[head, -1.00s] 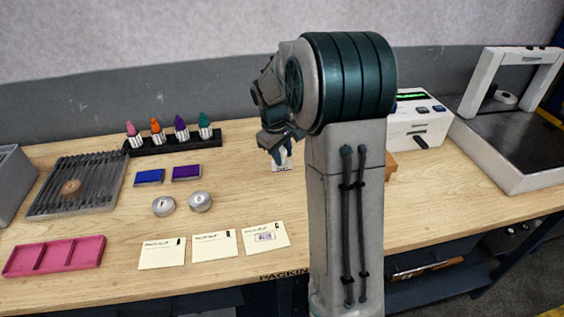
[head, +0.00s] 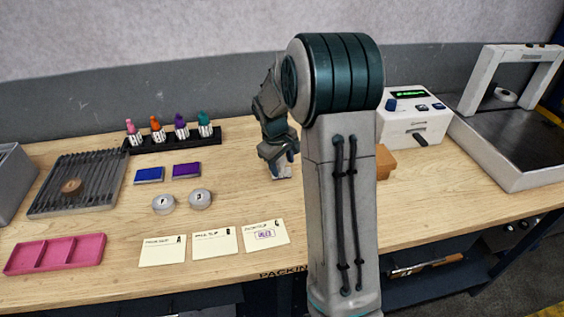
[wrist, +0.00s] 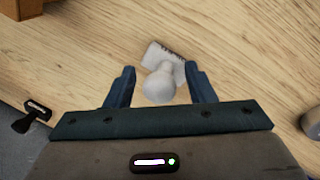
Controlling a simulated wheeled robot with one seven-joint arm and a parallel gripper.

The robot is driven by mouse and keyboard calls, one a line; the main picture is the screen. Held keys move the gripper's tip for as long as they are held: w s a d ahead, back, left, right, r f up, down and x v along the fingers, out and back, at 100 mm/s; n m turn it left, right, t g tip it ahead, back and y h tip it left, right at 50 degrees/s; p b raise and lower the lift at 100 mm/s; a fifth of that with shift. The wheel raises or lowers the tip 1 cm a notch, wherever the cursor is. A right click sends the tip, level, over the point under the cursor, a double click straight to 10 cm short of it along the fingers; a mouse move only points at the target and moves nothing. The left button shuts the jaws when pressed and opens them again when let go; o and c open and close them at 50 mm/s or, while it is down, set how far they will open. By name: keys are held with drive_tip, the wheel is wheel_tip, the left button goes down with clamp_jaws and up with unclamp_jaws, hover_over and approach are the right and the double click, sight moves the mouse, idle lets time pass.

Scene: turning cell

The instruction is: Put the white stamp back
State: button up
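The white stamp (wrist: 162,82) shows in the wrist view, with a round knob towards me and a rectangular base bearing dark lettering. It lies between the two fingers of my open gripper (wrist: 161,88), with a gap visible on each side of the knob. In the head view my gripper (head: 279,160) points down at the bench right of the ink pads, and a bit of the white stamp (head: 283,173) shows below it. The fingers hide most of the stamp there.
A pink tray with compartments (head: 54,268), two round tins, blue and purple ink pads (head: 186,170), and three cards (head: 214,242) lie left on the bench. A black rack (head: 178,140) holds several coloured-top bottles. A white machine (head: 410,125) stands behind my arm.

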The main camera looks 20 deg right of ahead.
wheel_tip(320, 180, up, 12)
drive_tip(key=s+a, duration=0.1)
drive_tip(key=a, duration=0.1)
drive_tip(key=s+a+m+t+y, duration=0.1)
drive_tip(key=s+a, duration=0.3)
drive_tip(key=s, duration=0.8)
drive_tip(key=s+a+m+t+y, duration=0.1)
drive_tip(key=s+a+m, duration=0.2)
drive_tip(key=s, duration=0.9)
drive_tip(key=shift+s+a+f, duration=0.35)
drive_tip(key=shift+a+f, duration=0.1)
drive_tip(key=shift+a, duration=0.7)
